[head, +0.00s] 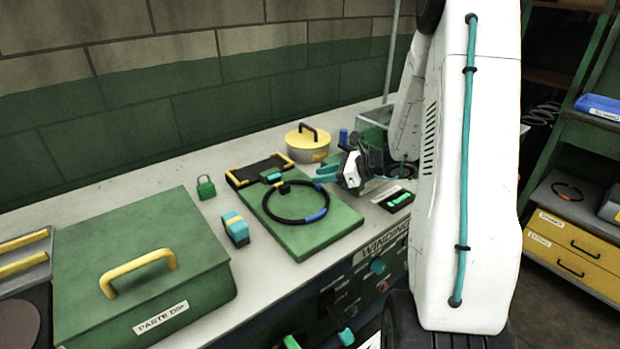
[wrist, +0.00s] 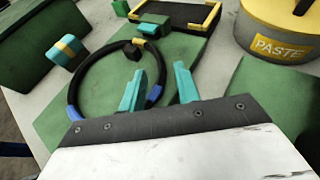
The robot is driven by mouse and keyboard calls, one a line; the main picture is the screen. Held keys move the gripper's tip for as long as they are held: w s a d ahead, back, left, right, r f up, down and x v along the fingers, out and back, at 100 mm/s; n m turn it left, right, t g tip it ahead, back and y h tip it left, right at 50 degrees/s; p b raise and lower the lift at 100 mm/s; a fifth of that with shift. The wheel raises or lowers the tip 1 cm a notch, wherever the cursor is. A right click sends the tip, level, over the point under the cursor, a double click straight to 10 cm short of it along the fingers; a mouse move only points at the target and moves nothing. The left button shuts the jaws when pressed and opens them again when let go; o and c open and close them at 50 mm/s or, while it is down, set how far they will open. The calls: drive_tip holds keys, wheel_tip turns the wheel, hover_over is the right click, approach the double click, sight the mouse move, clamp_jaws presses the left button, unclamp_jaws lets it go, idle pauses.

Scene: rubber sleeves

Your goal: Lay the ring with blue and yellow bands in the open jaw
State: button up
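A black ring (head: 268,209) lies on a green board (head: 318,240). In the wrist view the ring (wrist: 76,82) shows blue bands and a small yellow band at its far side. A small teal piece (head: 272,177) with a black block (head: 284,188) stands at the ring's far edge; the teal piece also shows in the wrist view (wrist: 150,24). I cannot tell whether it is the open jaw. My gripper (head: 317,175) is right of the ring. In the wrist view my gripper (wrist: 157,82) is open and empty, with a blue-banded stretch of ring visible between its teal fingers.
A green paste-dip box (head: 140,260), a teal-and-yellow block (head: 236,229) and a green padlock (head: 205,187) stand left of the board. A black tray with yellow edges (head: 258,168) and a yellow paste pot (head: 307,145) are behind. Bare bench lies around the padlock.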

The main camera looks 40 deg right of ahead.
drive_tip(key=v, duration=0.6)
drive_tip(key=shift+s+r, duration=0.1)
drive_tip(key=shift+s, duration=0.05)
drive_tip(key=s+a+r+n+g, duration=0.45)
drive_tip(key=a+n, duration=0.25)
drive_tip(key=a, duration=0.3)
drive_tip(key=s+a+r+n+g, duration=0.4)
drive_tip(key=s+a+r+n, duration=0.15)
drive_tip(key=a+n, duration=0.35)
drive_tip(key=s+a+r+n+h, duration=0.2)
drive_tip(key=s+n+h, duration=0.2)
drive_tip(key=s+n, duration=0.2)
drive_tip(key=s+a+r+n+h, duration=0.2)
drive_tip(key=s+n+h, duration=0.2)
drive_tip(key=s, duration=0.5)
drive_tip(key=shift+n, duration=1.1)
drive_tip(key=shift+o, duration=0.5)
drive_tip(key=shift+r+g, duration=0.1)
drive_tip(key=shift+g, duration=0.15)
